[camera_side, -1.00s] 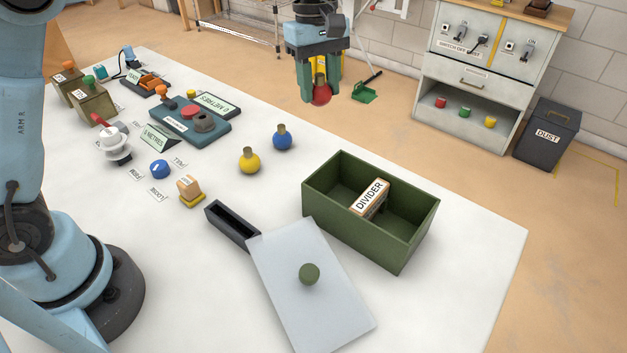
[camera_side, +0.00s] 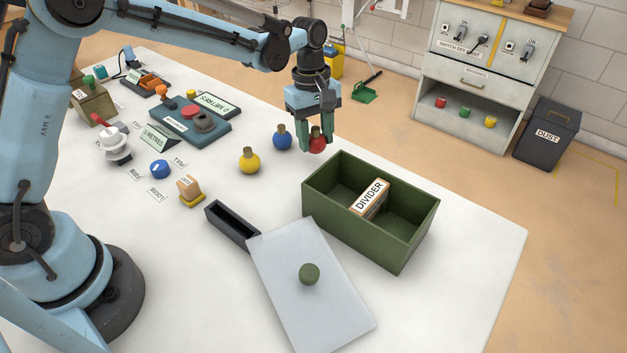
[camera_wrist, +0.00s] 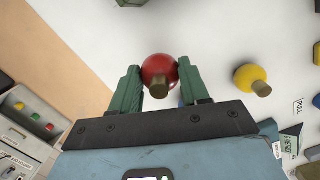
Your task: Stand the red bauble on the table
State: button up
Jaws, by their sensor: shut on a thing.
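The red bauble (camera_side: 317,145) has a brass-coloured neck on top and is held upright between the green fingers of my gripper (camera_side: 318,139). In the side view it is low, at the far edge of the white table (camera_side: 480,262), beside the blue bauble (camera_side: 282,141). I cannot tell whether it touches the table. In the wrist view the red bauble (camera_wrist: 159,70) sits between both fingers of my gripper (camera_wrist: 160,85). The yellow bauble (camera_side: 249,163) stands to the left in the side view and shows at the right in the wrist view (camera_wrist: 248,77). The blue one is mostly hidden there.
A green box (camera_side: 350,226) with a divider (camera_side: 369,199) stands close in front of the red bauble. A pale lid (camera_side: 290,255) with a green knob and a dark narrow tray (camera_side: 232,225) lie nearer. Bare table lies right of the box.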

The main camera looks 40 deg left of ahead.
aim_at(315, 148)
jog(key=shift+f, duration=1.75)
jog(key=shift+f, duration=0.15)
jog(key=o, duration=1)
